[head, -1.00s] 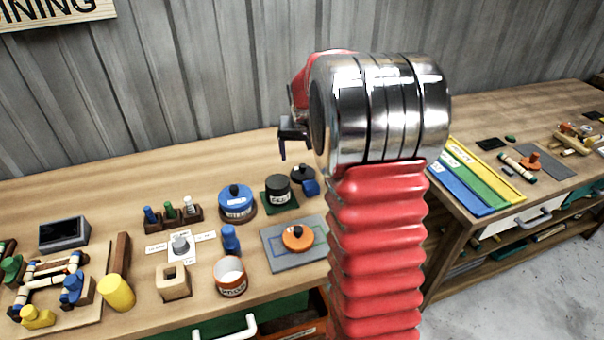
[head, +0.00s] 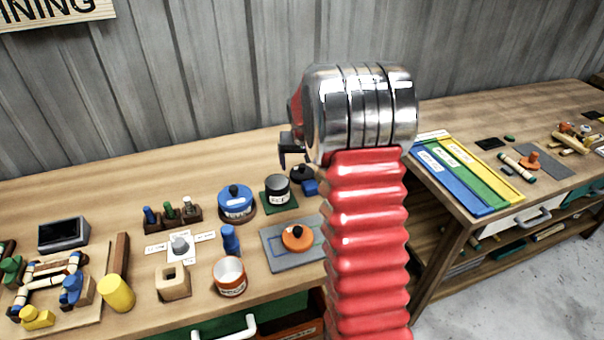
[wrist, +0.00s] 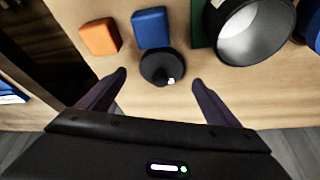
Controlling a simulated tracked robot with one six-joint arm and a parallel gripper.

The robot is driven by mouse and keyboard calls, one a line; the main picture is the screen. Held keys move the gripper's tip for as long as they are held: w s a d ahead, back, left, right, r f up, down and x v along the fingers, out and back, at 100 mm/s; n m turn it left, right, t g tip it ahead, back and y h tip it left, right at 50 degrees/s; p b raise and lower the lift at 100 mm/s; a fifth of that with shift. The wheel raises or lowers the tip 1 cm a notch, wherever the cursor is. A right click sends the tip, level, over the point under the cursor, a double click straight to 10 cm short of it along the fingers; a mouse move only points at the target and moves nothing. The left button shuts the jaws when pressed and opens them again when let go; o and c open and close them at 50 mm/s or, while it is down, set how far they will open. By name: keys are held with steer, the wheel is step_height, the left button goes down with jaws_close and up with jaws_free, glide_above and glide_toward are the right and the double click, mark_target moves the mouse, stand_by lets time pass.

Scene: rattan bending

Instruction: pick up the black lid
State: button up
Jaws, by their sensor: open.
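The black lid (head: 302,175) is a round disc with a knob, lying on the wooden bench beside the black pot (head: 277,190). In the head view my arm partly covers it. In the wrist view the lid (wrist: 156,67) shows whole, its knob carrying a bright spot. My gripper (wrist: 159,79) is open and empty, with one dark finger on each side of the lid's near edge. In the head view my gripper (head: 293,158) hangs just over the lid. I cannot tell the exact height gap.
A blue block (wrist: 151,27) and an orange block (wrist: 99,37) lie close beyond the lid. The open black pot (wrist: 249,30) stands on a green mat (wrist: 201,24) to the right. A blue lidded pot (head: 236,202) stands farther left. Bare wood surrounds the lid's near side.

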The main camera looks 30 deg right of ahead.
mark_target(302, 166)
steer(key=shift+x, duration=1.9)
steer(key=shift+w, duration=0.1)
steer(key=c, duration=1.1)
